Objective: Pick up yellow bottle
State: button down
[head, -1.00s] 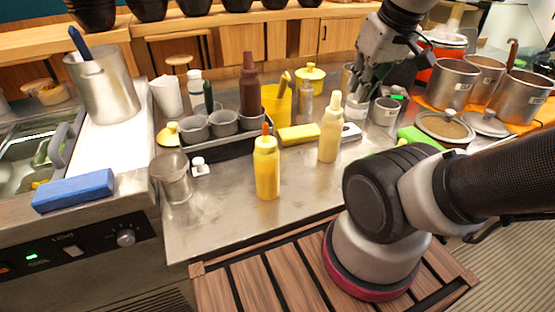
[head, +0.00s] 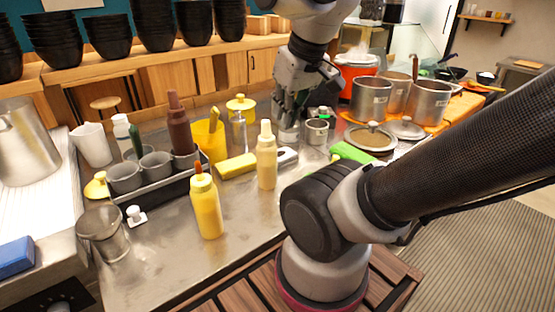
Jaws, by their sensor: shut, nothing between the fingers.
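The yellow bottle (head: 206,209) stands upright on the steel counter near its front edge, with an orange-red tip. It is left of the middle of the head view and nothing hides it. My gripper (head: 287,126) points down over the back part of the counter, behind and to the right of the yellow bottle and well apart from it. Its fingers are shut and hold nothing. The fingertips are dark and partly lost against the items behind them. A cream bottle (head: 266,160) stands upright between the yellow bottle and my gripper.
A dark caddy (head: 165,190) with grey cups and a brown bottle (head: 179,126) stands behind left of the yellow bottle. A metal canister (head: 104,235) is at its left. A yellow block (head: 235,166) lies behind it. Steel pots (head: 370,100) stand right. Counter in front is clear.

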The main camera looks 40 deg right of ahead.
aim_at(204, 195)
jog(key=k+j+z, duration=0.15)
jog(key=z, duration=0.45)
jog(key=k+j+z, duration=0.1)
jog(key=j+z, duration=0.3)
jog(key=k+j+z, duration=0.2)
jog(key=z, duration=0.2)
jog(key=k+j+z, duration=0.25)
jog(key=j+z, duration=0.2)
jog(key=k+j+z, duration=0.4)
jog(key=i+j, duration=0.05)
jog(key=i, duration=0.05)
